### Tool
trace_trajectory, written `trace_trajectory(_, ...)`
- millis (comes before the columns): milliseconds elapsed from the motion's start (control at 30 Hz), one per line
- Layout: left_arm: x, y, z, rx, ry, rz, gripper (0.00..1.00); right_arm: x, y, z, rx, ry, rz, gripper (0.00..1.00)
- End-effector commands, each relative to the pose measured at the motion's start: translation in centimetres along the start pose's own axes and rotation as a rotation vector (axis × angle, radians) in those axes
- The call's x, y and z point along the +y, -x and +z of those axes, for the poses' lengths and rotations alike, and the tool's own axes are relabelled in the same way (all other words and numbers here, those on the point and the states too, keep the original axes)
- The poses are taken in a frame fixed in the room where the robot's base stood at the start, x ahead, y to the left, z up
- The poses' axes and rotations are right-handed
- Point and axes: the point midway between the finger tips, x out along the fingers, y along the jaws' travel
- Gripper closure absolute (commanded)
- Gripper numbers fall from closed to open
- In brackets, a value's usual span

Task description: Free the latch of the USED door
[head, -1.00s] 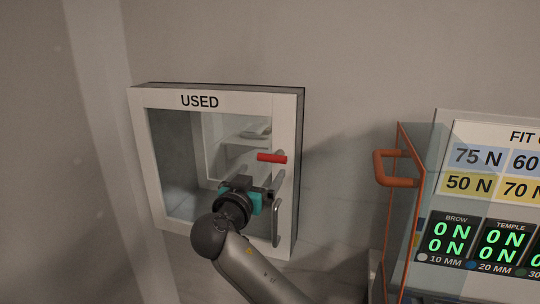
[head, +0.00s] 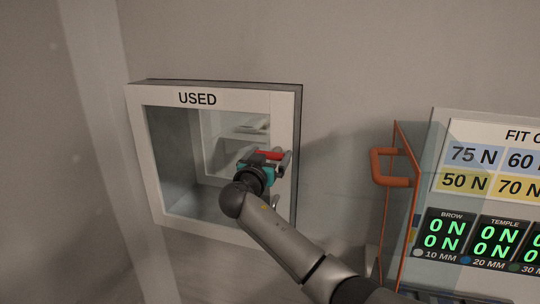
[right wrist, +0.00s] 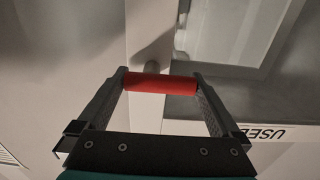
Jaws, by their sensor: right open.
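The USED door (head: 215,99) is a white-framed glass door on a wall cabinet, and it looks closed. Its red latch handle (head: 268,155) lies roughly level on the right side of the frame. My right gripper (head: 274,160) is at the latch, partly covering it. In the right wrist view the red latch (right wrist: 160,84) lies crosswise between the open fingers of the right gripper (right wrist: 159,80), near their tips. Whether the fingers touch it I cannot tell. A grey door handle (head: 276,201) below is mostly hidden by my arm. My left gripper is not in view.
To the right stands a panel (head: 490,140) with number labels and green displays. An orange-red handle (head: 390,168) and frame stick out at its left edge. The wall between cabinet and panel is clear. Shelves show behind the glass.

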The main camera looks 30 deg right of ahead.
Motion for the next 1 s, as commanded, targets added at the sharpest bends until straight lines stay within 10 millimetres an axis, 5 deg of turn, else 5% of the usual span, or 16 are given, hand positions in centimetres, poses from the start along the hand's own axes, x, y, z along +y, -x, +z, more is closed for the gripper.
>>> trace_trajectory(600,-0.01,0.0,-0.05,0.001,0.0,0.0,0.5,0.0,0.04,0.0,0.0,0.001,0.0,0.62)
trace_trajectory(1000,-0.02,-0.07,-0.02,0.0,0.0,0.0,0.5,-0.02,0.05,0.14,0.0,0.085,0.0,0.62)
